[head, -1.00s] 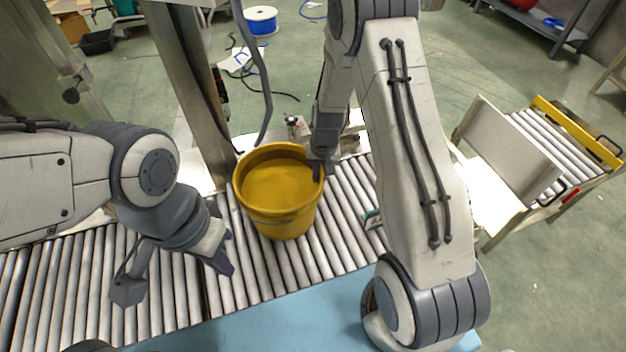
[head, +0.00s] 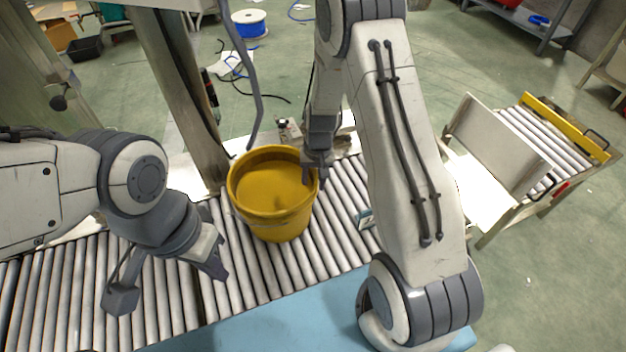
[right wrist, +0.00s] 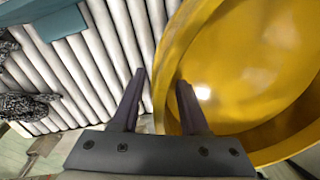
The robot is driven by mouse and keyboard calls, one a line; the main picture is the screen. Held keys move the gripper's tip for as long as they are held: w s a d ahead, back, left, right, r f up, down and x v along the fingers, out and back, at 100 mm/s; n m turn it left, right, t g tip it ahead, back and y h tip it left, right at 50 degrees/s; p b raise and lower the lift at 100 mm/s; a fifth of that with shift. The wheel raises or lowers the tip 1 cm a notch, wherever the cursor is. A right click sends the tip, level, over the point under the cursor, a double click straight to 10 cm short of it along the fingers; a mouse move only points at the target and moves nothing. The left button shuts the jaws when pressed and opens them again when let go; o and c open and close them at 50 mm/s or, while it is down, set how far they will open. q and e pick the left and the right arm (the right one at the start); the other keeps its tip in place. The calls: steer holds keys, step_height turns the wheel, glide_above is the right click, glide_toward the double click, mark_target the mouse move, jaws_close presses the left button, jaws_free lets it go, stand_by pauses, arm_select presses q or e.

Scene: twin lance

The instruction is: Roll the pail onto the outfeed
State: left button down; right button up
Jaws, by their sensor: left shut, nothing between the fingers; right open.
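A yellow pail (head: 272,222) stands upright on the roller conveyor (head: 340,225). In the right wrist view the pail (right wrist: 240,70) fills the right side. My right gripper (head: 315,183) is at the pail's right rim. In the right wrist view my right gripper (right wrist: 160,85) is open, with one finger over the rollers outside the pail and the other over its inside; the rim runs between them. Whether a finger touches the wall is unclear. My left gripper (head: 217,272) is shut and empty, left of the pail and apart from it, above the rollers.
A cart with rollers (head: 527,135) and a yellow end bar (head: 565,127) stands at the right, with a white panel (head: 497,145) at its near side. A metal post (head: 180,90) rises behind the pail. A blue surface (head: 270,320) runs along the front.

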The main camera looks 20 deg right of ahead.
step_height(320, 180, up, 11)
steer(key=p, duration=0.4)
steer(key=s+a+r+n, duration=0.2)
steer(key=s+a+r, duration=0.1)
steer(key=a+r, duration=0.25)
steer(key=s+a+r+n, duration=0.3)
steer(key=s+a, duration=0.1)
steer(key=s, duration=0.3)
steer(key=s+a+r+n, duration=0.3)
steer(key=s, duration=0.5)
steer(key=s+a+r+n, duration=0.3)
steer(key=s+a+r, duration=0.1)
steer(key=s, duration=0.3)
step_height(320, 180, up, 26)
steer(key=p, duration=2.5)
steer(key=shift+s+d+f+p, duration=0.15)
steer(key=shift+s+d+p, duration=0.15)
steer(key=shift+s, duration=0.05)
